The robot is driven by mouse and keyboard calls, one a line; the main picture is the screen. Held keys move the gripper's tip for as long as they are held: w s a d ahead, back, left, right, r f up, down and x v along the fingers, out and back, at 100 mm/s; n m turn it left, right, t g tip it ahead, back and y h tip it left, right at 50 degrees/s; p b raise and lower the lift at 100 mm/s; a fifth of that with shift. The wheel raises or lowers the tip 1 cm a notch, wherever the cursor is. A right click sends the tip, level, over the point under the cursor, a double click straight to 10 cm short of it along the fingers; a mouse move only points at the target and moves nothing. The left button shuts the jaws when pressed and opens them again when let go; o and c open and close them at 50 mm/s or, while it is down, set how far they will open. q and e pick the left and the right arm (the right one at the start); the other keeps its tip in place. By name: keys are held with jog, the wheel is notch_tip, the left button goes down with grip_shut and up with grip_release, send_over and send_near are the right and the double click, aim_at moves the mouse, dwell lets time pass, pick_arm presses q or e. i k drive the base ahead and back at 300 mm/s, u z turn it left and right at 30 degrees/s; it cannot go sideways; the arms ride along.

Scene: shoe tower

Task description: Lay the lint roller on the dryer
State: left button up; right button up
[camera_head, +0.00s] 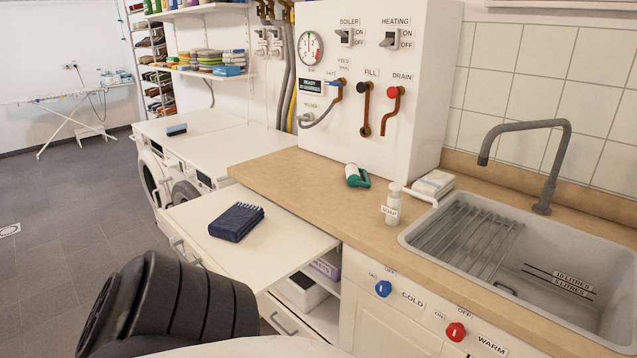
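A white roll with a green handle, which looks like the lint roller (356,175), lies on the wooden worktop in front of the white control panel. Two white front-loading machines stand side by side at the left end of the worktop: a farther machine (190,121) and a nearer machine (225,150). I cannot tell which of them is the dryer. A small blue brush or block (177,129) lies on top of the farther machine. Neither of my grippers shows; only a dark ribbed part, apparently of my arm, fills the lower left.
The nearer machine's top is clear.

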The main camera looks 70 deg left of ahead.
aim_at(232, 146)
jog(key=k, duration=1.15)
jog(key=u, duration=0.4)
